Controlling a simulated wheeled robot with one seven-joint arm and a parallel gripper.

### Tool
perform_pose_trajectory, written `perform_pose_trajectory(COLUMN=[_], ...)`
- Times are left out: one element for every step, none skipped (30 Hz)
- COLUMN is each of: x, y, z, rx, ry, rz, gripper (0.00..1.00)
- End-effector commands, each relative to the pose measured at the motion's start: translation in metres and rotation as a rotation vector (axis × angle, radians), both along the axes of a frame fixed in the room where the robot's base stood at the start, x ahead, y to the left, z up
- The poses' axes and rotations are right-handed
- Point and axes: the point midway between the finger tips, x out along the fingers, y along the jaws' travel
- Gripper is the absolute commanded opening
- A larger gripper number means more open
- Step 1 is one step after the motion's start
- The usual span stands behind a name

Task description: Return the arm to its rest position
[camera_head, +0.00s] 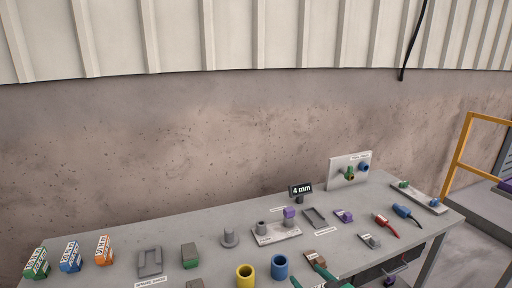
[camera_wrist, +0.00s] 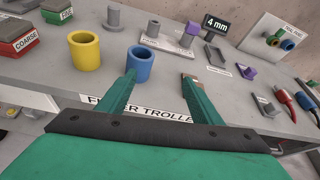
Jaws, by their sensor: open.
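My gripper (camera_wrist: 160,82) shows in the wrist view with two green fingers spread apart and nothing between them. The blue cup (camera_wrist: 139,64) stands just beyond the left fingertip. In the head view only the tips of my gripper (camera_head: 304,270) show at the bottom edge, beside the blue cup (camera_head: 279,268). The rest of my arm is out of the head view.
A yellow cup (camera_head: 245,275) stands left of the blue one. A "4 mm" sign (camera_head: 301,190), a white panel with fittings (camera_head: 350,170) and red and blue connectors (camera_head: 386,225) are on the right. Labelled blocks (camera_head: 70,256) stand at the left. A wall (camera_head: 180,130) rises behind.

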Motion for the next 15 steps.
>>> perform_pose_trajectory(x=[-0.003, -0.005, -0.007, -0.009, -0.011, -0.015, -0.018, -0.021, -0.026, -0.031, -0.036, -0.044, -0.051, -0.058, -0.067], y=[0.004, 0.006, 0.008, 0.01, 0.011, 0.013, 0.014, 0.016, 0.019, 0.021, 0.023, 0.026, 0.027, 0.029, 0.031], z=[-0.009, -0.013, -0.02, -0.025, -0.029, -0.036, -0.042, -0.048, -0.058, -0.065, -0.073, -0.083, -0.092, -0.1, -0.11], rx=[-0.022, -0.039, -0.063, -0.083, -0.102, -0.131, -0.156, -0.183, -0.221, -0.254, -0.291, -0.344, -0.388, -0.432, -0.494], ry=[-0.001, -0.004, -0.008, -0.012, -0.016, -0.021, -0.024, -0.027, -0.033, -0.038, -0.042, -0.049, -0.051, -0.056, -0.063], rz=[0.005, 0.006, 0.008, 0.01, 0.011, 0.013, 0.015, 0.018, 0.022, 0.025, 0.029, 0.036, 0.041, 0.045, 0.053], gripper=[0.59, 0.59, 0.59, 0.59, 0.59, 0.59, 0.59, 0.59, 0.59, 0.59, 0.59, 0.59, 0.59, 0.59, 0.59])
